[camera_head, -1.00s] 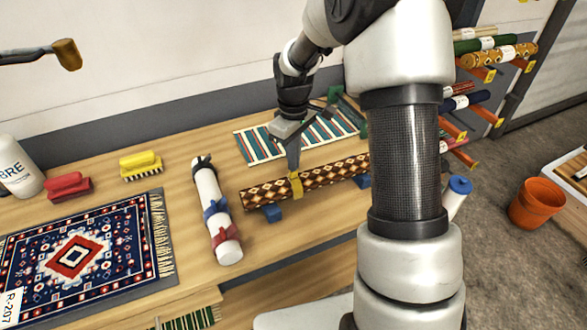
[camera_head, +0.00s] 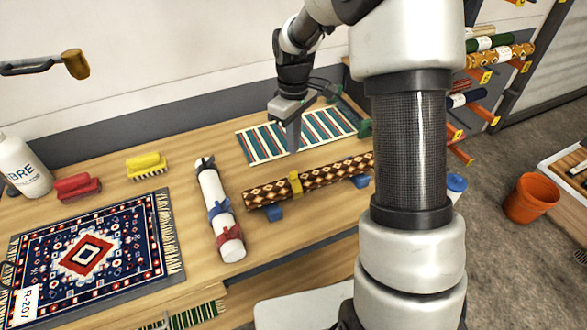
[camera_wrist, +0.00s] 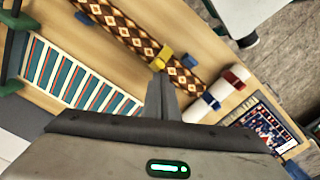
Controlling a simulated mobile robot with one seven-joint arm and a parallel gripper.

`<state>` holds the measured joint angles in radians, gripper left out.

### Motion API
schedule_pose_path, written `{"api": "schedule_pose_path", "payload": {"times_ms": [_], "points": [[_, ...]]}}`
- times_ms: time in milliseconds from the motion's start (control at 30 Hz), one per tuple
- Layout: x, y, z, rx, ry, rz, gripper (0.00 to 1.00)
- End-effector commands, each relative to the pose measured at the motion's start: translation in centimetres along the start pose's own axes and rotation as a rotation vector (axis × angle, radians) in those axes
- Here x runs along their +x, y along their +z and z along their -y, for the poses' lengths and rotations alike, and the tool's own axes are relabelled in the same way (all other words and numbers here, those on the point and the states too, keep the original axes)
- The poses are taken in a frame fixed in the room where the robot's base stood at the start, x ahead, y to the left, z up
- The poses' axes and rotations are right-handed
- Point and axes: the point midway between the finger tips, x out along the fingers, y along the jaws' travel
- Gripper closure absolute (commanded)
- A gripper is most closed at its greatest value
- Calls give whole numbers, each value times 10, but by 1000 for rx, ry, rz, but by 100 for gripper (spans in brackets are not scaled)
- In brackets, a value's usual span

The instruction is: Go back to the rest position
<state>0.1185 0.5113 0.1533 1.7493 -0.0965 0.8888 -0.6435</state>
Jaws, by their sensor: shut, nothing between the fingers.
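My gripper (camera_head: 294,136) is shut and empty, above the workbench in front of the striped rug. In the wrist view its closed fingers (camera_wrist: 161,98) point toward the patterned rolled rug (camera_wrist: 132,31), apart from it. In the head view that brown diamond-patterned roll (camera_head: 327,175) lies on blue supports with a yellow band (camera_head: 295,184) around it. My arm column hides its right end.
A white roll with blue and red straps (camera_head: 214,200) lies left of the patterned roll. A striped rug (camera_head: 300,133) lies behind. A navy rug (camera_head: 90,253), red brush (camera_head: 77,187), yellow brush (camera_head: 147,165) and white bottle (camera_head: 22,168) are at left. An orange bucket (camera_head: 533,199) stands right.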

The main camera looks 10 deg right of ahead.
Motion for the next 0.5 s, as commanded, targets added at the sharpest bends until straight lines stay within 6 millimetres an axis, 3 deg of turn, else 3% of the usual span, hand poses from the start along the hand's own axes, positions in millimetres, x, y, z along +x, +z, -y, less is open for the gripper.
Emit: {"api": "schedule_pose_path", "payload": {"times_ms": [367, 500], "points": [[0, 0, 0, 0, 1, -1, 100], [-15, 4, 3, 21, 18, -12, 100]]}}
